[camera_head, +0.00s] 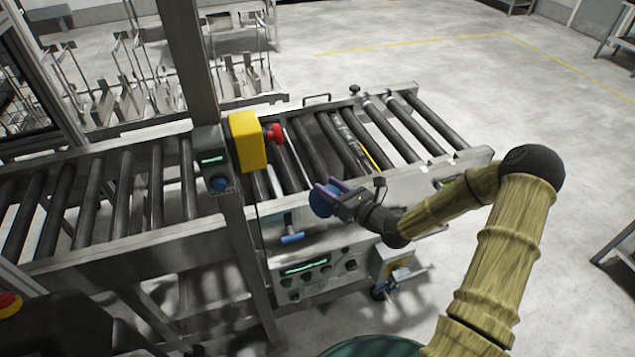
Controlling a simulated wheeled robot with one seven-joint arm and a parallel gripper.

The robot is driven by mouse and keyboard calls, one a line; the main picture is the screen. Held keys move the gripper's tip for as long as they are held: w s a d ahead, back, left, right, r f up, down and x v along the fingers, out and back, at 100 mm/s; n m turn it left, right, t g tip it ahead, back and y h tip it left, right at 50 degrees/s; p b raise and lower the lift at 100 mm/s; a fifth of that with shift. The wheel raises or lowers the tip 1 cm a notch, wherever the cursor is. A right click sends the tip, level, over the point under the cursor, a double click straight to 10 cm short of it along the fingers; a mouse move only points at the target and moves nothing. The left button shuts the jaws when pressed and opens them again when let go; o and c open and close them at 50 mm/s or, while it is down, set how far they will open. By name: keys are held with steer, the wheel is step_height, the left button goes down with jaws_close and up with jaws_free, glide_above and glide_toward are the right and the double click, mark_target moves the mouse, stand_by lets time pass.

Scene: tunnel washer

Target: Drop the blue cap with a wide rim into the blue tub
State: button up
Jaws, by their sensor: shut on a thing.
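My gripper (333,193), with purplish fingers, is at the front edge of the roller conveyor, above the control panel. It is shut on a round blue cap (321,203). The cap is tilted, with its flat face turned mostly toward the camera, and the fingers partly cover it. It looks held clear of the rollers, but the exact gap cannot be told. I cannot make out a blue tub in this view.
A roller conveyor (440,160) runs behind my gripper. A yellow box (247,141) with a red button (274,133) stands left of it, beside a metal post (190,60). A control panel (318,272) sits below. Open floor (560,110) lies to the right.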

steer(key=s+d+f+m+t+h, duration=0.2)
steer(key=d+f+m+h, duration=0.2)
steer(key=f+h, duration=0.2)
steer(key=s+d+f+m+t+h, duration=0.2)
steer(key=d+f+m+h, duration=0.2)
steer(key=f+h, duration=0.2)
steer(key=shift+f+m+t, duration=0.3)
steer(key=shift+f+t, duration=0.1)
steer(key=shift+f, duration=0.3)
steer(key=shift+s, duration=0.15)
